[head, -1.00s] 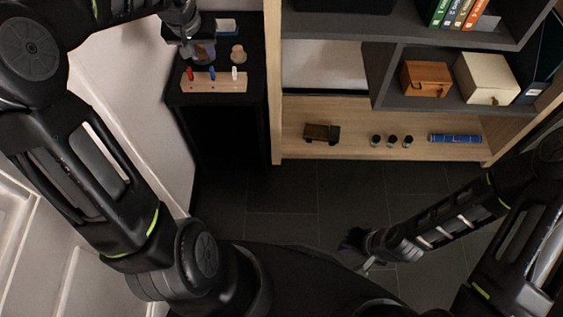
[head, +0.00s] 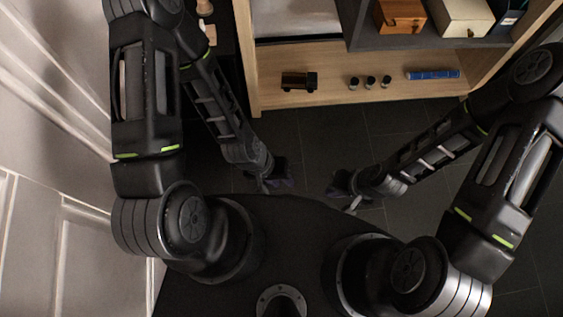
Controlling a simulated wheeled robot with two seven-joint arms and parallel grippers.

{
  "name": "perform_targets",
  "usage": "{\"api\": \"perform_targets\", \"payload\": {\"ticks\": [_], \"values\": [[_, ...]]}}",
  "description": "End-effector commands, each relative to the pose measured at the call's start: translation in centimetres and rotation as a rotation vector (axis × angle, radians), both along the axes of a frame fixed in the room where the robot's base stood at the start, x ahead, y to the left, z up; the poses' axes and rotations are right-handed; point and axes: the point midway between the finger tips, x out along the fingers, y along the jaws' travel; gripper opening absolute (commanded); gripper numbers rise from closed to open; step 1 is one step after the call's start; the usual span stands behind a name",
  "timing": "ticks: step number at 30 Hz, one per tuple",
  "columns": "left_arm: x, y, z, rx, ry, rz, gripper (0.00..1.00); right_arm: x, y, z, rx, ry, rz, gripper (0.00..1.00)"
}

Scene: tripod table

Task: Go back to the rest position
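My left gripper (head: 270,181) hangs low over the dark floor, left of the picture's middle, just in front of my body. My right gripper (head: 349,194) is a little to its right at about the same height in the picture. The two grippers are apart and neither touches the shelf. Both are small and dark, so their finger openings cannot be made out. I see no object in either one.
A wooden shelf (head: 262,96) stands ahead with a dark toy truck (head: 299,81), several small dark jars (head: 370,82) and a blue box (head: 433,75). Above are an orange-brown box (head: 399,17) and a cream box (head: 463,17). A white panelled wall (head: 50,150) is close on the left. Floor (head: 310,150) lies clear between.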

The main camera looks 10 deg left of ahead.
Motion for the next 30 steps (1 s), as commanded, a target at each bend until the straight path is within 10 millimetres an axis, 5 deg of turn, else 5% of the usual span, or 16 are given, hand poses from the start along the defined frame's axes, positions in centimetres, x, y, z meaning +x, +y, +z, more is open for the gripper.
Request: {"api": "perform_targets", "payload": {"ticks": [7, 11, 24, 30], "values": [[0.2, 0.0, 0.5, -0.001, -0.002, 0.001, 0.30, 0.0, 0.0, 0.5, 0.000, 0.000, 0.000, 0.00], [0.2, 0.0, 2.8, -0.001, -0.002, 0.001, 0.30, 0.0, 0.0, 2.8, 0.000, 0.000, 0.000, 0.00], [0.2, 0.0, 18.2, -0.003, -0.003, 0.000, 0.30, 0.0, 0.1, 18.2, 0.001, -0.001, 0.001, 0.00], [0.2, -0.1, 21.2, -0.003, -0.003, 0.000, 0.30, 0.0, 0.1, 21.1, 0.001, 0.000, 0.001, 0.00]]}}
